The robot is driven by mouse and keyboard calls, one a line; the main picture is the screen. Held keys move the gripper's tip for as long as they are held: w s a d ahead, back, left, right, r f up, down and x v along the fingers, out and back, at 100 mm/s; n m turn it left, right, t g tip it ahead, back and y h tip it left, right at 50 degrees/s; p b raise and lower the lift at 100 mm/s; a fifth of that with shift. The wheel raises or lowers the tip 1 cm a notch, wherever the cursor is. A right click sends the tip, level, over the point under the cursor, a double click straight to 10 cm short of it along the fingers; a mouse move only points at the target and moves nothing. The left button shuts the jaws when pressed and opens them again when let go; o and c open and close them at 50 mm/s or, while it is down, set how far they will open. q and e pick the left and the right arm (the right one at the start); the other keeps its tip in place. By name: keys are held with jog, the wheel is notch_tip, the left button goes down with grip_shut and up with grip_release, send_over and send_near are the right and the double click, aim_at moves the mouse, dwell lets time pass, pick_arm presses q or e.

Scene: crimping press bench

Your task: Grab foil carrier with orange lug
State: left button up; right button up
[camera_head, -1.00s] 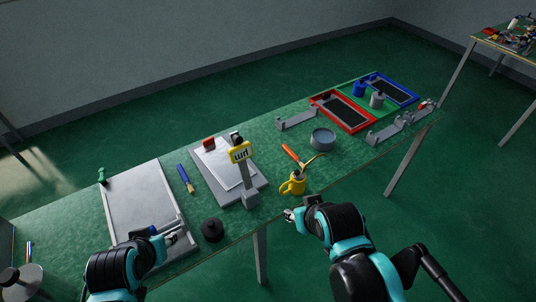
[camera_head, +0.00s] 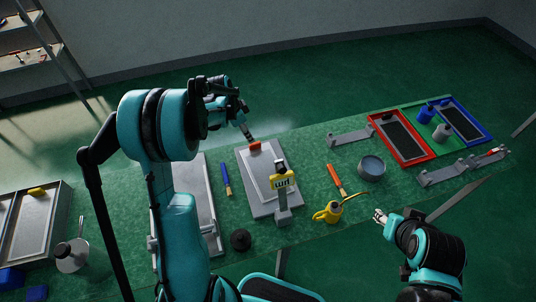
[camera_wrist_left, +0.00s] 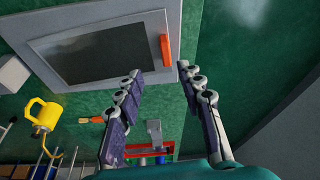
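The foil carrier (camera_head: 268,170) is a flat pale plate with an upright orange lug (camera_head: 255,146) at its far edge. It lies on a grey press base (camera_head: 253,195) on the green bench. In the left wrist view the carrier (camera_wrist_left: 148,27) shows a dark inner panel, and the orange lug (camera_wrist_left: 166,50) stands at its right edge. My left gripper (camera_head: 248,134) is above the far edge of the carrier, close to the lug. In the left wrist view its fingers (camera_wrist_left: 159,71) are apart, with the lug just beyond the gap. My right gripper (camera_head: 380,216) hangs near the bench's front edge, empty.
A yellow can (camera_head: 328,214), orange-handled tool (camera_head: 335,177), blue-handled brush (camera_head: 226,178), black knob (camera_head: 240,240) and grey bowl (camera_head: 371,166) lie around. Red (camera_head: 373,126) and blue (camera_head: 487,137) trays stand at right.

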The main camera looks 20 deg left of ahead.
aim_at(254, 143)
pick_arm(q)
jog(key=shift+m, duration=0.3)
jog(key=f, duration=0.1)
jog(key=w+f, duration=0.1)
jog(key=f, duration=0.1)
jog(key=shift+w+a+f+b, duration=0.3)
jog(key=shift+w, duration=0.05)
jog(key=x, duration=0.2)
jog(key=b+x, duration=0.2)
jog(key=x, duration=0.1)
jog(key=shift+d+f, duration=0.25)
jog(key=shift+d, duration=0.15)
jog(key=shift+r, duration=0.1)
grip_shut()
